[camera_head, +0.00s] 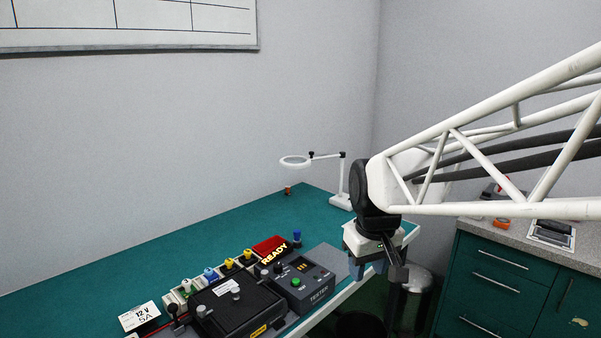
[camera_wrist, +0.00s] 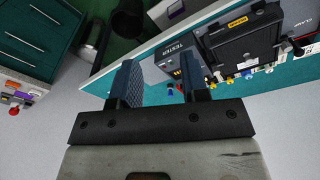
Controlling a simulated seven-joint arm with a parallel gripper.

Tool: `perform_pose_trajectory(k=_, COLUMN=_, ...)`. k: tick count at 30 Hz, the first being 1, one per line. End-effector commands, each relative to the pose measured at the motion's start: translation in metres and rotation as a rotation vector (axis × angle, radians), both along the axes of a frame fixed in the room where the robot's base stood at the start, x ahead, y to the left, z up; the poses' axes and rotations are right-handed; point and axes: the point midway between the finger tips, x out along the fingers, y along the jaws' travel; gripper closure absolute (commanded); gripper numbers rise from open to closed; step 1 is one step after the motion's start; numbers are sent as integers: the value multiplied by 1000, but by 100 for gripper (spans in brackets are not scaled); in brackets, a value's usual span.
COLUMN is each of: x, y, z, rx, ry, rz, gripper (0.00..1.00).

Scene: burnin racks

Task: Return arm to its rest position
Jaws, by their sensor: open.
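My white lattice arm reaches in from the right in the head view. My gripper (camera_head: 378,262) hangs at its end, just past the front right edge of the green bench (camera_head: 130,255). In the wrist view my gripper (camera_wrist: 160,85) shows two separated dark fingers with nothing between them. The fingers look out over the bench's edge, with the tester box (camera_wrist: 180,62) beyond them. The tester box also shows in the head view (camera_head: 318,289), left of my gripper and apart from it.
A black clamp fixture (camera_head: 235,308), a red READY sign (camera_head: 270,246) and a 12 V card (camera_head: 139,316) stand on the bench. A magnifier lamp (camera_head: 340,200) stands behind my gripper. A bin (camera_head: 415,285) and a green cabinet (camera_head: 495,280) are at right. The bench's far left is clear.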

Motion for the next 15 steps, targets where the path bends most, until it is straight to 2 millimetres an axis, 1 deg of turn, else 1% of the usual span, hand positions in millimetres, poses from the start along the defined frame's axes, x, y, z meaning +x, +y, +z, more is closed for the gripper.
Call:
perform_pose_trajectory(k=1, x=-14, y=-6, z=2, rx=2, ry=-10, rz=-25, gripper=59)
perform_pose_trajectory(k=3, x=-32, y=-13, z=2, rx=5, ry=-18, rz=-62, gripper=59)
perform_pose_trajectory(k=8, x=-72, y=-28, z=-1, rx=13, ry=-39, rz=-146, gripper=59)
perform_pose_trajectory(k=15, x=-130, y=-46, z=-12, rx=25, ry=-70, rz=-270, gripper=59)
